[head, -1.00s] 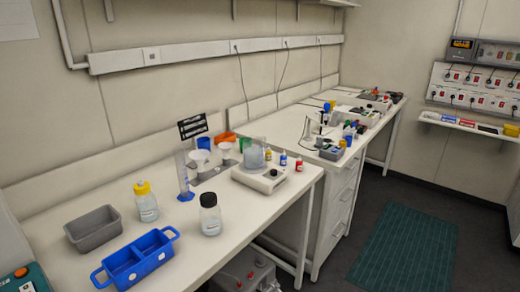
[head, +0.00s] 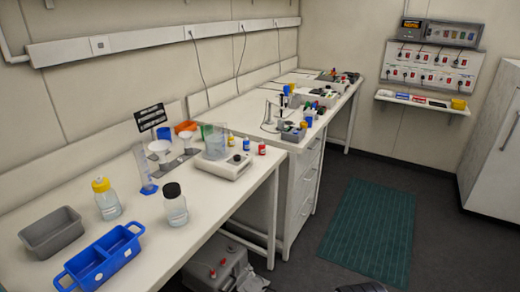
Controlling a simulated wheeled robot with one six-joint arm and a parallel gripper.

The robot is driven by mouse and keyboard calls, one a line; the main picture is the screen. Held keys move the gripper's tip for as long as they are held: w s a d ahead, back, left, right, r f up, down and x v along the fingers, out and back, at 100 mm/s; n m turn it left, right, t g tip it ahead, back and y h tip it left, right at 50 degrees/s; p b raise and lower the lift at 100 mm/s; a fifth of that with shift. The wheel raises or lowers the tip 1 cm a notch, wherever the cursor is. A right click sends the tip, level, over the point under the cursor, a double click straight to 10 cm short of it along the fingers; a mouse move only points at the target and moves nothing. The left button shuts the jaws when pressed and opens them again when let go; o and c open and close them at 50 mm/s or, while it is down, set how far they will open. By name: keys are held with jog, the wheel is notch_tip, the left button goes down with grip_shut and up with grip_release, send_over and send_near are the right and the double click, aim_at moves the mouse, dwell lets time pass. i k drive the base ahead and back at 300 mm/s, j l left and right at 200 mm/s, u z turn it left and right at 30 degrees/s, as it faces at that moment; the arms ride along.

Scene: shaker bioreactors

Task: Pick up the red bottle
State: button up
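A small red bottle (head: 262,148) with a pale cap stands upright on the near bench (head: 225,203), close to its right end. It is just right of a white stirrer-like device (head: 226,167) that carries a clear beaker. Two similar small bottles, one blue (head: 246,143) and one yellow (head: 231,138), stand to its left.
A black-capped bottle (head: 174,204), a yellow-capped bottle (head: 107,199), a blue two-part carrier (head: 101,260) and a grey bin (head: 51,232) stand on the near bench. A grey jerrycan (head: 217,268) is on the floor. Open floor with a green mat (head: 368,232) lies right.

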aim_at(262, 148)
jog(key=i+l+u, duration=0.35)
jog(key=i, duration=0.5)
jog(key=i+l+u, duration=0.35)
jog(key=i+l, duration=0.45)
